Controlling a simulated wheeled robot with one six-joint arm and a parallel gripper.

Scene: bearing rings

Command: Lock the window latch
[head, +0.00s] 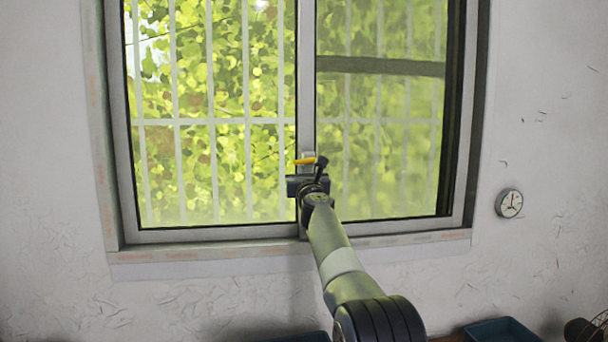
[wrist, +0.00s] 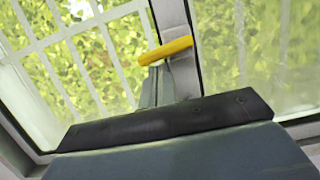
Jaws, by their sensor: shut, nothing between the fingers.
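The window latch (head: 304,161) has a yellow lever on the grey middle frame of the sliding window. In the head view the lever lies nearly level, and a dark part of my gripper is at its right end. In the wrist view the yellow lever (wrist: 165,50) tilts slightly up to the right, above its grey mount. My gripper (head: 308,183) is just below the latch, shut and empty. In the wrist view my gripper's dark edge (wrist: 165,122) spans the lower part, below the lever. I cannot tell whether it touches the latch.
The window's left pane (head: 225,160) and right pane (head: 385,150) have bars and leaves behind them. A round dial (head: 509,203) hangs on the wall at right. Blue trays (head: 500,330) stand at the bottom. The wall around the window is otherwise clear.

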